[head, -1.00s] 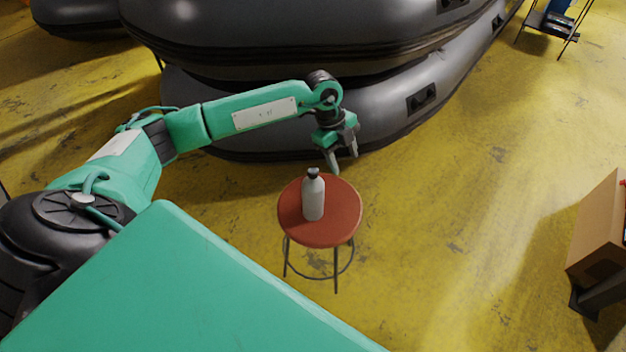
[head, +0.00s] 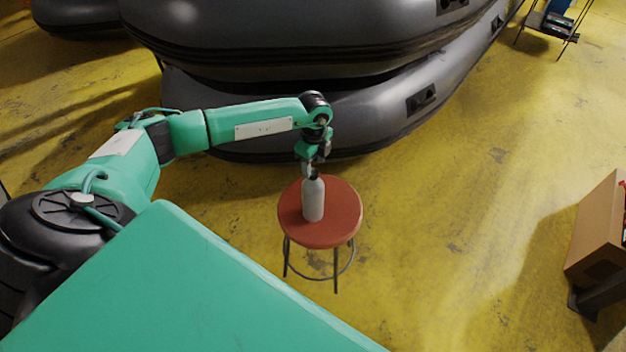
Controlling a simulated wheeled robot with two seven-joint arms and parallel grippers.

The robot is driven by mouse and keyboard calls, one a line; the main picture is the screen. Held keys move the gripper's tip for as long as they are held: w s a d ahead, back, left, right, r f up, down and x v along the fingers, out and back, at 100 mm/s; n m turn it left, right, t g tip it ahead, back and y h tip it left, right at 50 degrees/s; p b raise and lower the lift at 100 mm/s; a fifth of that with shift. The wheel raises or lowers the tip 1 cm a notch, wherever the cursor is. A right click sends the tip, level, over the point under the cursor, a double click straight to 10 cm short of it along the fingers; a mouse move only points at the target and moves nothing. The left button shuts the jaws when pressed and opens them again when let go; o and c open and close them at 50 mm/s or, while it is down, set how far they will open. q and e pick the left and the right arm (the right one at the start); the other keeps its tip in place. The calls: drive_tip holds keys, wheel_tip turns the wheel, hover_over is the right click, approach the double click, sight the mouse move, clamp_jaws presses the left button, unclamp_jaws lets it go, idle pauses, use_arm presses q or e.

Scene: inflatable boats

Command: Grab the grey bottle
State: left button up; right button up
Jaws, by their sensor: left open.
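The grey bottle (head: 313,200) stands upright on a round red stool (head: 342,222), left of the seat's middle. Its dark cap is at the top, close to my gripper. My left gripper (head: 309,170) is open and points down at the bottle's top, overlapping it in the picture. The fingers are small and partly hidden, and I cannot tell whether they touch the bottle. My right gripper is not in view.
Large dark grey inflatable boats (head: 300,50) are stacked behind the stool. A cardboard box (head: 598,230) stands at the right edge. A small cart (head: 550,25) is at the top right. The yellow floor right of the stool is clear.

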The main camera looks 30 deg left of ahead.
sight(313, 172)
use_arm(q)
wheel_tip(313, 172, down, 4)
drive_tip(key=shift+s+f, duration=0.1)
drive_tip(key=shift+s, duration=0.05)
clamp_jaws()
idle(0.4)
